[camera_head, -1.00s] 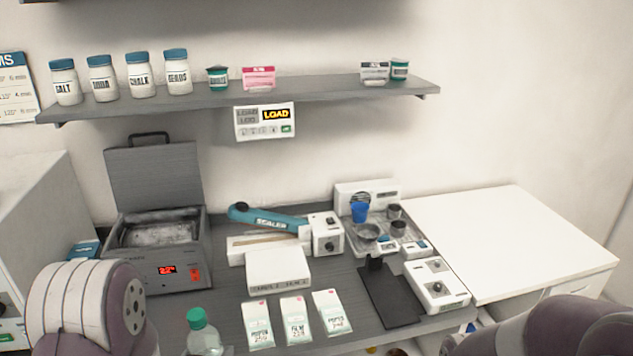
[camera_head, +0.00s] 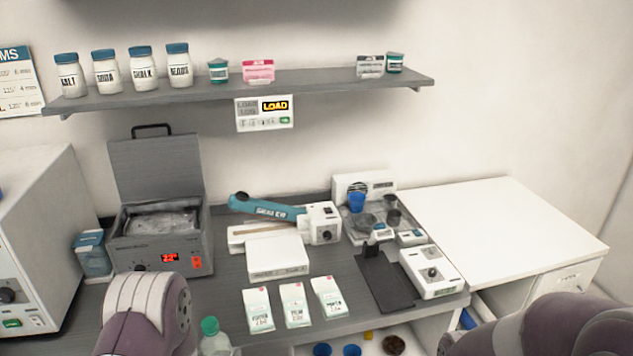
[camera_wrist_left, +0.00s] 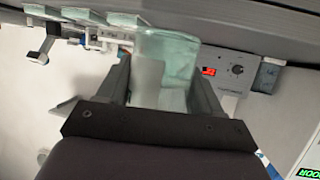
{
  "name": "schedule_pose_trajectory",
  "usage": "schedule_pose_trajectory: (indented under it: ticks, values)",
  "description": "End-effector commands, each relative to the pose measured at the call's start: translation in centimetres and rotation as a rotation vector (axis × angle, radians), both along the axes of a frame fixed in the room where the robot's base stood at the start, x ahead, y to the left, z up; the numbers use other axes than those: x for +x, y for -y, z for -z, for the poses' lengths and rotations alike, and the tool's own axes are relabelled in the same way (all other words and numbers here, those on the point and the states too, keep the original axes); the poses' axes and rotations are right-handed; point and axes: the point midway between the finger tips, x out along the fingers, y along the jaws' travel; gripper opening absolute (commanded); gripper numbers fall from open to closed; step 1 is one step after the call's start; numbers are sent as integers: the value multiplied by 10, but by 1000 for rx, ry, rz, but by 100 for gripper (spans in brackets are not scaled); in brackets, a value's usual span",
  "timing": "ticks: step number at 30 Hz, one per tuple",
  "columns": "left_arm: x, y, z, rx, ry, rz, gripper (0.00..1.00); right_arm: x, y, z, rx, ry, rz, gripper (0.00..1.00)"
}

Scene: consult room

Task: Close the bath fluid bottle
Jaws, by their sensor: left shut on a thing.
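A clear bottle with a green cap (camera_head: 209,326) shows at the bottom edge of the head view, right of my left arm. Its lower part is cut off, and I cannot read a label or tell how tightly the cap sits. In the left wrist view my left gripper (camera_wrist_left: 162,85) is shut on a translucent pale-green bottle (camera_wrist_left: 168,55), a finger on each side of it. The left fingers are outside the head view. My right arm enters at the lower right, but its gripper is out of view.
The open-lidded bath (camera_head: 160,246) with a red display stands at the left of the grey bench, a teal-and-clear container (camera_head: 93,256) beside it. Several packets (camera_head: 292,306) lie in front of a white box (camera_head: 276,254). The white counter (camera_head: 500,230) at right is clear.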

Motion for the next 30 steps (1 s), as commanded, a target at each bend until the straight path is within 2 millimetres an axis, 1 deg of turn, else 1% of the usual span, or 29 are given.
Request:
schedule_pose_trajectory:
  ticks: [1,3,7,25,28,30]
  values:
    - [-3,4,12,-1,-5,6,11,0,0,0,0,0,0,91]
    - [-8,8,26,0,-5,16,11,0,0,0,0,0,0,91]
    - [-16,14,41,0,-2,31,11,0,0,0,0,0,0,91]
    - [-18,19,43,0,2,48,11,0,0,0,0,0,0,91]
    - [-19,30,43,0,1,100,11,0,0,0,0,0,0,91]
    - [-21,45,43,0,2,171,11,0,0,0,0,0,0,91]
